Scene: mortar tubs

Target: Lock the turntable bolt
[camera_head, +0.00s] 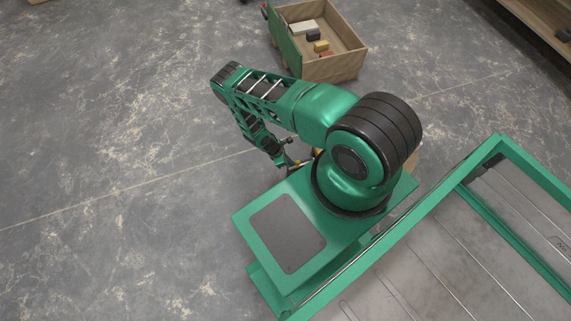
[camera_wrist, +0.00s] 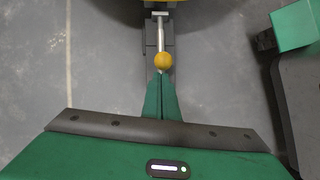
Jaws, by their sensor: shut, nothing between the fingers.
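In the wrist view, a bolt handle shows as a pale metal rod with a yellow ball knob (camera_wrist: 163,61) at its near end. The rod runs up the picture over a grey bracket to a small crosspiece near the top. My gripper (camera_wrist: 161,77) has its green fingers together and empty, with the tips right at the near side of the knob. I cannot tell whether they touch it. A dark yellow rounded body (camera_wrist: 120,8) at the top edge is mostly cut off. In the head view, my gripper (camera_head: 290,167) is small and low beside my arm's base, and my arm hides most of the bolt.
An open wooden crate (camera_head: 347,68) with a green side holds several small blocks, at the top of the head view. A wooden shelf (camera_head: 535,18) stands at the top right. The grey floor on the left is clear. A green and dark structure (camera_wrist: 296,28) fills the wrist view's right edge.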

